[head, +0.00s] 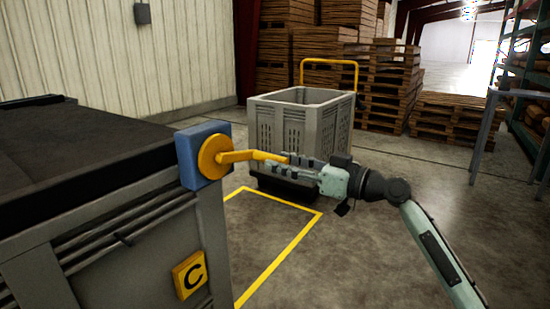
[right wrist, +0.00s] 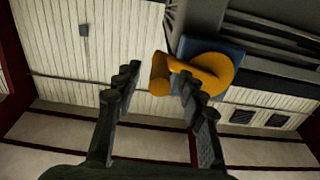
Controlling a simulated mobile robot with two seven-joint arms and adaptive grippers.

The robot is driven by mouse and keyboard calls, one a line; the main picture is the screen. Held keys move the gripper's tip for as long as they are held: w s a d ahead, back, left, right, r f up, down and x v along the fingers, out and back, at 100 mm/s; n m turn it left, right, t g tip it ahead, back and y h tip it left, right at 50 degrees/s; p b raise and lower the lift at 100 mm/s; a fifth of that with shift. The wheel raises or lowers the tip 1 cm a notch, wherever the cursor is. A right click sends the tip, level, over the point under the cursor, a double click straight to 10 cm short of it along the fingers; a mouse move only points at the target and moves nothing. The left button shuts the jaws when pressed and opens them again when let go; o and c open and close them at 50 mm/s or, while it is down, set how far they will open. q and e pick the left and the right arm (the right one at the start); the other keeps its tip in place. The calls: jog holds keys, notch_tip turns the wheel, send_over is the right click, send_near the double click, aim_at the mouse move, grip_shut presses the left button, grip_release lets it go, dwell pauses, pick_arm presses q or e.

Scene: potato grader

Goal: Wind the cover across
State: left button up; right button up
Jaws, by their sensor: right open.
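A yellow crank (head: 212,157) with a round hub and an arm sits on a blue box (head: 190,146) at the corner of a large grey bin (head: 130,262). A dark cover (head: 75,155) lies over the bin's top. My right gripper (head: 284,165) is open at the outer end of the crank arm. In the right wrist view, the crank's end (right wrist: 159,80) shows between the open fingertips (right wrist: 157,84); I cannot tell whether they touch it. My left gripper is not in view.
A grey slatted crate (head: 300,118) with a yellow handle (head: 330,62) stands behind my right gripper. Wooden pallets (head: 390,85) are stacked beyond. Yellow lines (head: 290,252) mark clear floor beside the bin.

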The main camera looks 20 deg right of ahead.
jog(key=shift+x, duration=1.25)
grip_shut()
